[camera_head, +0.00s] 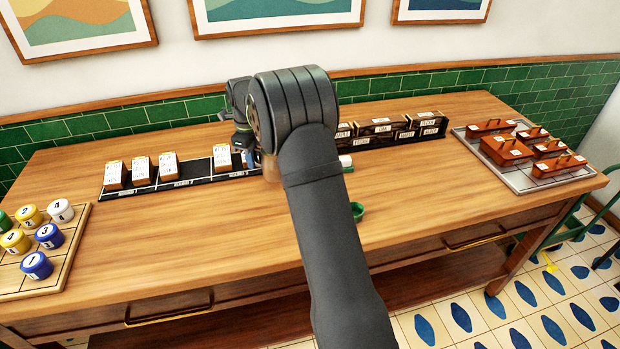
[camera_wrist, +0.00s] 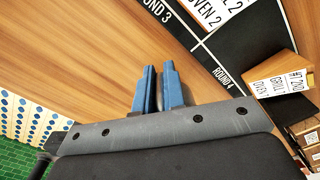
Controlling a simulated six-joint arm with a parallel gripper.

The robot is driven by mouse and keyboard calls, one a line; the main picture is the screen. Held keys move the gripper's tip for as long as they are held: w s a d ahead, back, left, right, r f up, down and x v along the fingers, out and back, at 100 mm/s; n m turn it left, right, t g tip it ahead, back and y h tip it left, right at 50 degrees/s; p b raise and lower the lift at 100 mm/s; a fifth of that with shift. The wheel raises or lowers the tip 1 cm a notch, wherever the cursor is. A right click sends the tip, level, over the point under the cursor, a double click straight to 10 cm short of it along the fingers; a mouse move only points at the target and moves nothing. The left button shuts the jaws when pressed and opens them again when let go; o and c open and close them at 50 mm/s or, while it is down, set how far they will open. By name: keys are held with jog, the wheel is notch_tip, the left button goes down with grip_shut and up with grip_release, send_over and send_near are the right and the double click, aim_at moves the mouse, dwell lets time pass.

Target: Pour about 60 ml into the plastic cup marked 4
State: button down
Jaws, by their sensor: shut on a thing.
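My gripper (camera_wrist: 160,90) shows in the wrist view with its two blue fingers close together. A narrow greyish sliver shows between them, and I cannot tell what it belongs to. In the head view my arm hides most of the gripper. A white cylindrical thing (camera_head: 346,160) and a small green round thing (camera_head: 357,211) peek out to the right of my arm. I cannot make out a plastic cup marked 4. A white round piece (camera_head: 60,210) at the left bears a 4.
A wooden tray (camera_head: 83,214) with numbered coloured round pieces is at the left. A dark strip (camera_head: 202,179) carries upright ticket blocks. Dark labelled boxes (camera_head: 404,130) stand behind. A metal tray (camera_head: 483,170) of brown blocks is at the right.

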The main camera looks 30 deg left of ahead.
jog(key=shift+w+a+f+m, duration=0.25)
jog(key=shift+a+f+m, duration=0.15)
jog(key=shift+m, duration=0.35)
jog(key=shift+w+a+f+m, duration=0.25)
jog(key=shift+a+m, duration=0.15)
jog(key=shift+m, duration=0.35)
jog(key=d+r+y, duration=0.7)
jog(key=r+y, duration=0.3)
jog(key=shift+s+d+r+y, duration=0.15)
jog(key=shift+d+r+y, duration=0.05)
jog(key=shift+d+y, duration=0.2)
jog(key=shift+r, duration=0.1)
jog(key=shift+d+r+y, duration=0.2)
jog(key=shift+r+y, duration=0.05)
jog(key=shift+y, duration=0.15)
jog(key=shift+d+r+y, duration=0.4)
jog(key=shift+r+y, duration=0.15)
jog(key=shift+y, duration=0.15)
jog(key=shift+d+r+y, duration=0.45)
jog(key=shift+y, duration=0.25)
dwell(0.8)
